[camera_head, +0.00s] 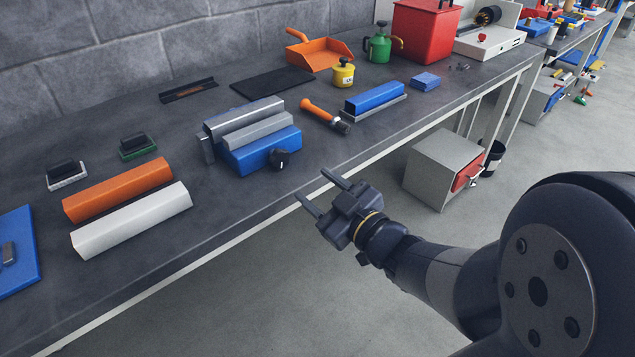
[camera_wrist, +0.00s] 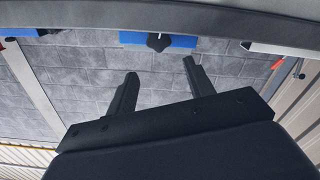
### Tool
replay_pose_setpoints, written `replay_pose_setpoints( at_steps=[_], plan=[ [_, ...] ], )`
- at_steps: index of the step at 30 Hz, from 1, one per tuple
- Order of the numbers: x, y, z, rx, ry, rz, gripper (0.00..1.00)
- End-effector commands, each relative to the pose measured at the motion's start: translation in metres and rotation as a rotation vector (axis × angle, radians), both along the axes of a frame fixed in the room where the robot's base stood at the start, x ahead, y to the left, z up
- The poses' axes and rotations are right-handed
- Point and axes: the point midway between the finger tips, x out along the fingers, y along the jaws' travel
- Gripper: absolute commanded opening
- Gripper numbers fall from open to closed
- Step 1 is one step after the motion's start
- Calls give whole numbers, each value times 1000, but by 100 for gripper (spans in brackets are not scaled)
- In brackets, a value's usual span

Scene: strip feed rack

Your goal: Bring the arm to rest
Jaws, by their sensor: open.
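My gripper (camera_head: 319,187) is open and empty. It hangs in the air just off the front edge of the workbench (camera_head: 225,215), with its two fingers pointing toward the bench. In the wrist view its two fingers (camera_wrist: 160,80) stand well apart with nothing between them. The nearest thing on the bench is a blue device (camera_head: 262,153) with grey rollers or bars and a black knob; it lies beyond the fingertips, apart from them. Its blue front and black knob also show at the top of the wrist view (camera_wrist: 158,41).
An orange block (camera_head: 118,189) and a white block (camera_head: 132,220) lie on the bench at left. A grey cabinet (camera_head: 440,165) stands under the bench at right. The floor in front is clear.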

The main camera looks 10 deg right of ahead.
Motion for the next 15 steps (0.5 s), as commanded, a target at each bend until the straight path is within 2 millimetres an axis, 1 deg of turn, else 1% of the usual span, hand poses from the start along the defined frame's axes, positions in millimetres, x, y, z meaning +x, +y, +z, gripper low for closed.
replay_pose_setpoints(
  at_steps=[5, 8, 15],
  plan=[
    [6, 5, 0, 0, -2, 3, 50],
    [16, 11, -1, -1, 0, 4, 50],
    [52, 37, -1, -1, -1, 5, 50]
  ],
)
